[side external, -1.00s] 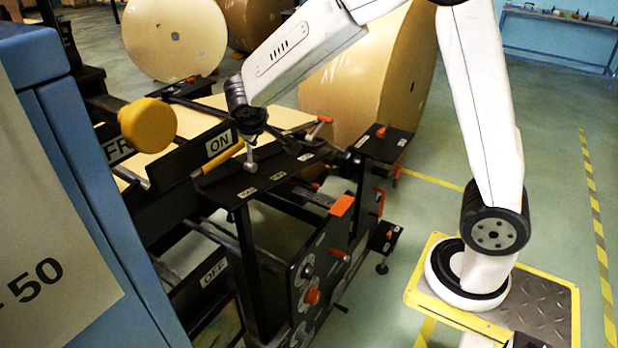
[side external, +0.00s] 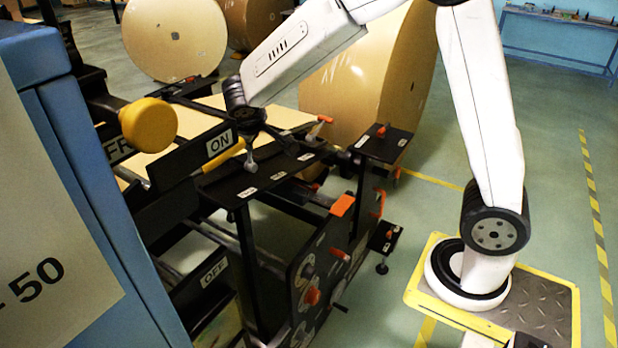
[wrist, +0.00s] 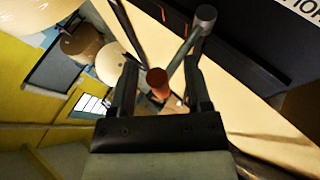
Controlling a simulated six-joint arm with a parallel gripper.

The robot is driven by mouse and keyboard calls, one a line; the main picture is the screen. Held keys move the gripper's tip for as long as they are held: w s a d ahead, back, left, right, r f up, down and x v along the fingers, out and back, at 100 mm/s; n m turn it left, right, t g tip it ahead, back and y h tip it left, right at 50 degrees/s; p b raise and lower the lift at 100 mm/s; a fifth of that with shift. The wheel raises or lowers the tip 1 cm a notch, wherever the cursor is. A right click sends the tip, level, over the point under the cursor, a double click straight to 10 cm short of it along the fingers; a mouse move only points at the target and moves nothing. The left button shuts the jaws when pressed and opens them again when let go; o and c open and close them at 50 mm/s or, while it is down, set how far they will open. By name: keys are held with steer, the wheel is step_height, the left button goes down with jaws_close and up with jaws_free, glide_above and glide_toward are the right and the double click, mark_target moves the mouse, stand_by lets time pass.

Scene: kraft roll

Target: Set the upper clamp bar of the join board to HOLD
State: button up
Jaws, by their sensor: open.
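My gripper (side external: 268,141) is above the black labelled plate (side external: 232,187) of the join board in the side external view, small and dark there. In the wrist view its two fingers (wrist: 160,72) are apart. An orange-red round knob (wrist: 157,82) appears between them; I cannot tell whether either finger touches it. A grey lever with a round end (wrist: 205,16) runs close by the right finger. In the side view a grey lever (side external: 250,161) stands over the plate near my gripper. The plate's small labels are too small to read; which one is HOLD cannot be told.
A black bar with an ON label (side external: 219,143) and a yellow knob (side external: 148,125) stand left of my gripper. An orange-ended handle (side external: 325,118) is to its right. A blue cabinet (side external: 75,130) fills the left foreground. Large kraft rolls (side external: 345,98) stand behind.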

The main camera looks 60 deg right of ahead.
steer(key=v, duration=0.7)
steer(key=shift+s+a+r, duration=0.15)
steer(key=shift+a+r, duration=0.05)
steer(key=shift+r, duration=0.1)
steer(key=shift+f, duration=0.1)
steer(key=s+f+m+g+y, duration=0.1)
steer(key=s+f+y, duration=0.5)
steer(key=s+f, duration=0.8)
steer(key=shift+s+g+y, duration=0.3)
steer(key=shift+s+g, duration=0.3)
steer(key=shift+s, duration=0.35)
